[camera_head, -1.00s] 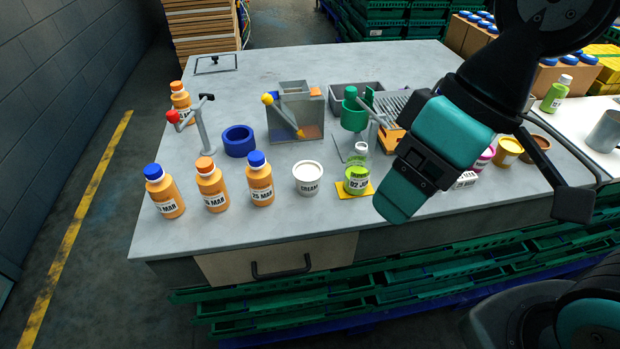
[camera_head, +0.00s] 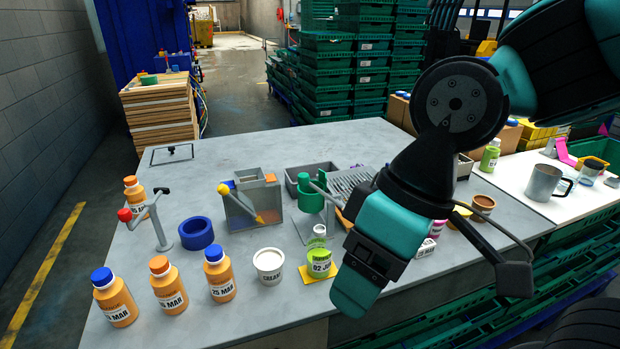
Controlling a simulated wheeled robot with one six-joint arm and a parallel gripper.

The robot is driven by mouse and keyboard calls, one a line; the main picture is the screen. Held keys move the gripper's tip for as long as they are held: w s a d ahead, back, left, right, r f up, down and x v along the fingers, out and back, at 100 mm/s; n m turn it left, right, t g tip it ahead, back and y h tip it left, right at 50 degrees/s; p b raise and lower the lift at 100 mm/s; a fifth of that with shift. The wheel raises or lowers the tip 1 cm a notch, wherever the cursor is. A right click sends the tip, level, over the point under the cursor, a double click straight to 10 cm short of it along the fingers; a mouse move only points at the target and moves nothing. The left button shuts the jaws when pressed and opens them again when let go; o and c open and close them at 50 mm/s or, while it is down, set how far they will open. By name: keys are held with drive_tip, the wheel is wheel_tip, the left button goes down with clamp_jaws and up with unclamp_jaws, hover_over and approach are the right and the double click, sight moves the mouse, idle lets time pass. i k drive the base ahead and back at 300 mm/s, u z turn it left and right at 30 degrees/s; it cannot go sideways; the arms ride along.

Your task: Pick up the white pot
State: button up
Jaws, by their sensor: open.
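The white pot (camera_head: 269,266), labelled CREAM, stands upright near the front edge of the grey worktop (camera_head: 290,150). It is between an orange bottle with a blue cap (camera_head: 219,275) and a green bottle (camera_head: 319,262) on a yellow square. My gripper (camera_head: 432,287) is open and hangs in the right half of the picture, nearer the camera than the pot. Its teal finger is to the right of the pot and apart from it. Nothing shows between the fingers.
More orange bottles (camera_head: 168,286) stand left of the pot. Behind are a blue ring (camera_head: 196,233), a tap-like stand (camera_head: 158,222) and a grey box with a yellow-knobbed lever (camera_head: 252,200). A green press (camera_head: 311,193) stands behind the green bottle. Green crates (camera_head: 345,70) rise beyond the worktop.

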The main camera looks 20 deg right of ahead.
sight(269, 262)
drive_tip(key=k, duration=0.5)
drive_tip(key=z, duration=0.85)
drive_tip(key=i, duration=0.75)
drive_tip(key=u, duration=2.5)
